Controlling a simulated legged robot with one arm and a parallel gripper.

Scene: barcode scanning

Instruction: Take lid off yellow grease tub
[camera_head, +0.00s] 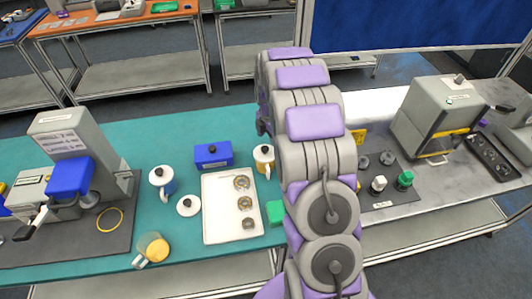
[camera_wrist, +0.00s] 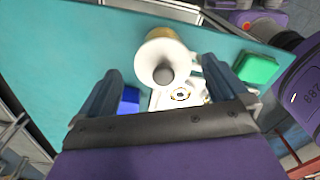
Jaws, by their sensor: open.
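The yellow grease tub (camera_head: 269,172) stands on the teal bench beside the white tray, partly behind my arm in the head view. Its white lid (camera_head: 263,152) with a dark knob is on it. In the wrist view, the lid (camera_wrist: 150,58) faces the camera with its dark knob (camera_wrist: 164,75) in the middle, and a little yellow shows at the tub's far rim. My gripper (camera_wrist: 162,70) is open, its two dark fingers on either side of the lid and apart from it.
The white tray (camera_head: 212,226) holds several ring-shaped parts. Machines stand on both sides.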

